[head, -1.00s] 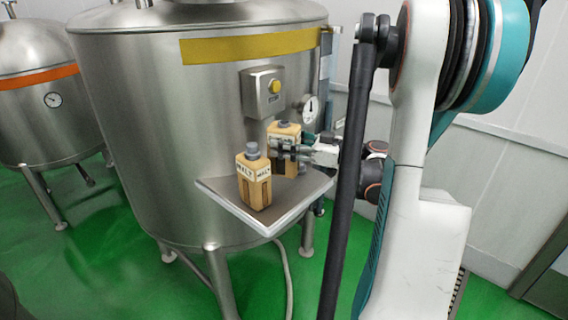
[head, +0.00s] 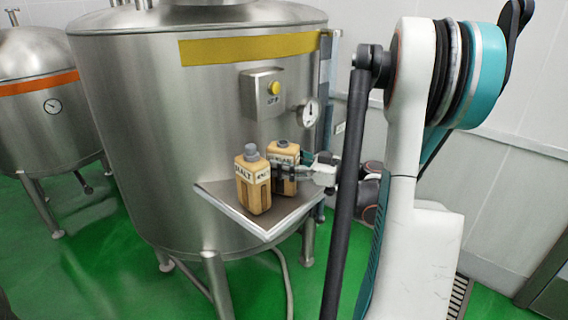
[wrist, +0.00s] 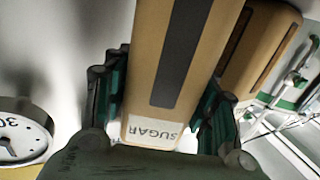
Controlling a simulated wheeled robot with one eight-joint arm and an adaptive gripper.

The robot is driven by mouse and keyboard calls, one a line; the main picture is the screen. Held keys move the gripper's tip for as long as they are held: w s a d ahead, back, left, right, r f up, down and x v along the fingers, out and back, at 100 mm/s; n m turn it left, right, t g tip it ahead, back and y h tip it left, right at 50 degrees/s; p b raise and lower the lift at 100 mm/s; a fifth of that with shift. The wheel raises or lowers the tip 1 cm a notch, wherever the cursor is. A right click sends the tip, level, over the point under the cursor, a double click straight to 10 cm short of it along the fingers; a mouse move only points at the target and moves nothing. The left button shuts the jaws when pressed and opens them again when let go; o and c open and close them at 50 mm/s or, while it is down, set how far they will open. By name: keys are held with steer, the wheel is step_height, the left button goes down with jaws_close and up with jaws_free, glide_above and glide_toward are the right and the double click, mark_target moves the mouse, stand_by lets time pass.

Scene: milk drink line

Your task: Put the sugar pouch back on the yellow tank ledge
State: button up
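The sugar pouch (head: 283,157), tan with a dark cap, is upright at the yellow-banded tank, behind and right of the malt pouch (head: 253,182). In the wrist view the sugar pouch (wrist: 175,70) shows its SUGAR label between my fingers. My gripper (head: 297,172) reaches in from the right, its fingers against both sides of the pouch. The sugar pouch is over the grey ledge (head: 275,223) or standing on it; I cannot tell whether its base touches. The malt pouch stands on the ledge.
The steel tank (head: 160,130) with its yellow band (head: 245,49) rises behind the ledge. A control box with a yellow button (head: 263,93) and a gauge (head: 309,112) sit above. An orange-banded tank (head: 40,120) stands left. The ledge's front right is bare.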

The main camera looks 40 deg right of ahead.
steer(key=shift+o, duration=0.5)
steer(key=shift+r, duration=0.15)
steer(key=p+v, duration=0.2)
steer(key=v, duration=1)
steer(key=shift+p, duration=0.35)
steer(key=shift+r, duration=0.1)
